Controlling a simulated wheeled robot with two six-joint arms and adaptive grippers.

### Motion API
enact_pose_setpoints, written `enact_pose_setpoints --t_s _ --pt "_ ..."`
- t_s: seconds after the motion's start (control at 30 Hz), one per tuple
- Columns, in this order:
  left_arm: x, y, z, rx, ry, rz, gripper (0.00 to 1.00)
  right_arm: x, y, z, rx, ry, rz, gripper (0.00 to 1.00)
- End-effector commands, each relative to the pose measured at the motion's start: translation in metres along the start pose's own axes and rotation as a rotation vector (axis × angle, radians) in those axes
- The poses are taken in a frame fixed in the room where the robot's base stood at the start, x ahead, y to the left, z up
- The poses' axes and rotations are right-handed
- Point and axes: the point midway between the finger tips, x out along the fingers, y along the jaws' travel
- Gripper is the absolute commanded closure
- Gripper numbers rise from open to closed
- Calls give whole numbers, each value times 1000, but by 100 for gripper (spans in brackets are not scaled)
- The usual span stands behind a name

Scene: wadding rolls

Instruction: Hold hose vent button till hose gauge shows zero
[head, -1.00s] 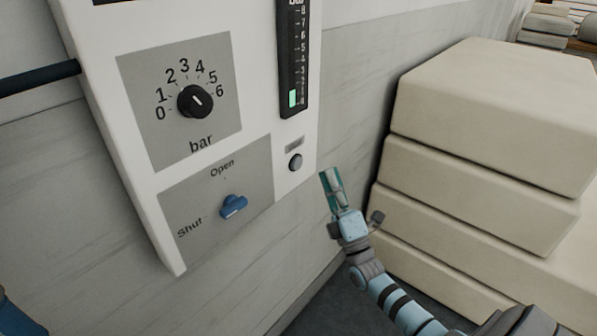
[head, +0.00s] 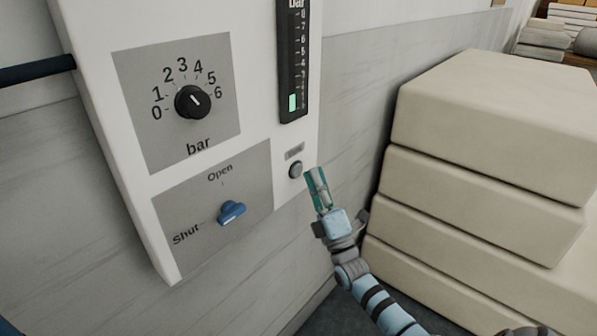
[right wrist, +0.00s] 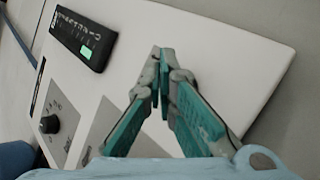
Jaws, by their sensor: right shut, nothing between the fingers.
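The vent button (head: 295,170) is a round grey button on the white panel, under a small grey label. The hose gauge (head: 293,62) is a black upright scale above it, with a short green bar low on the scale, above its bottom end. The gauge also shows in the right wrist view (right wrist: 82,36). My right gripper (head: 313,176) is shut and empty, its fingertips just right of the button; I see no clear contact. In the right wrist view the closed fingers (right wrist: 161,56) point at the white panel, and the button is not visible there. My left gripper is out of view.
On the panel (head: 90,110) are a black bar knob (head: 192,101) and a blue valve handle (head: 231,213) turned towards Shut. A dark hose (head: 35,70) meets the panel's left side. Stacked cream wadding slabs (head: 490,120) stand close on the right.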

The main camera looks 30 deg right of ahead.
Motion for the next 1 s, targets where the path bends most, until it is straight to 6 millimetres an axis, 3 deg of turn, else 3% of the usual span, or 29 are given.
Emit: enact_pose_setpoints --t_s 1.0 --pt "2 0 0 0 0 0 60 5 -4 -3 0 0 1 100"
